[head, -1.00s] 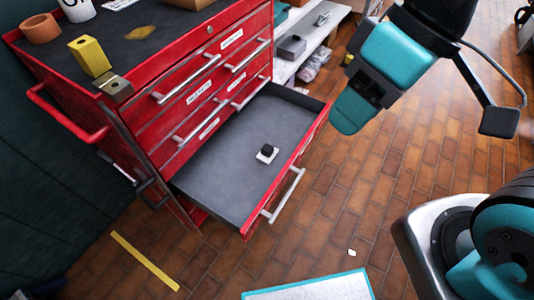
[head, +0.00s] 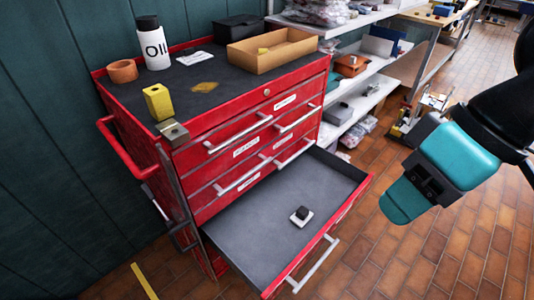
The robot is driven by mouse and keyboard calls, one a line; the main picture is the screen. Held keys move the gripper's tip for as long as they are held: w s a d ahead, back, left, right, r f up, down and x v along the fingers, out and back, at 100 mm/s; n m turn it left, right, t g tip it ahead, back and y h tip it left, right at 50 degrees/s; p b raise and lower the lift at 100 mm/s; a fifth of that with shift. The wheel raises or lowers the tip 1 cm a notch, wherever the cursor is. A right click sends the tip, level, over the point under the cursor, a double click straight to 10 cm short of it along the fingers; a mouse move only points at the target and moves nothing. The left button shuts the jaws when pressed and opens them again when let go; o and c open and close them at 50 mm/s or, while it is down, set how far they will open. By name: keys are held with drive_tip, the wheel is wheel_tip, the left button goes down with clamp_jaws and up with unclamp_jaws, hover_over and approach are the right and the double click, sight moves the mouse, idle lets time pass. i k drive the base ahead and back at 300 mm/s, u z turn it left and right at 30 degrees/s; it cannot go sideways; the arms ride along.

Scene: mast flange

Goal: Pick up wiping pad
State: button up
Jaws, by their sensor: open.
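A small white pad with a black block-shaped grip on top (head: 301,215), which looks like the wiping pad, lies in the open bottom drawer (head: 255,240) of the red tool cabinet. It lies flat on the drawer's dark floor, right of the middle, with bare floor around it. My gripper (head: 402,202), teal and black, hangs in the air at the right of the head view. It is apart from the pad and open, and I see nothing held in it. The gap between its fingers is hidden from this angle.
On the cabinet top (head: 218,75) are an oil bottle (head: 153,45), a yellow block (head: 158,102), a cardboard tray (head: 272,48) and a yellow-brown stain (head: 205,87). The drawer's front wall and handle (head: 316,265) stick out.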

sight(303, 215)
drive_tip(key=z, duration=1.65)
drive_tip(key=i, duration=1.05)
drive_tip(key=u, duration=3.2)
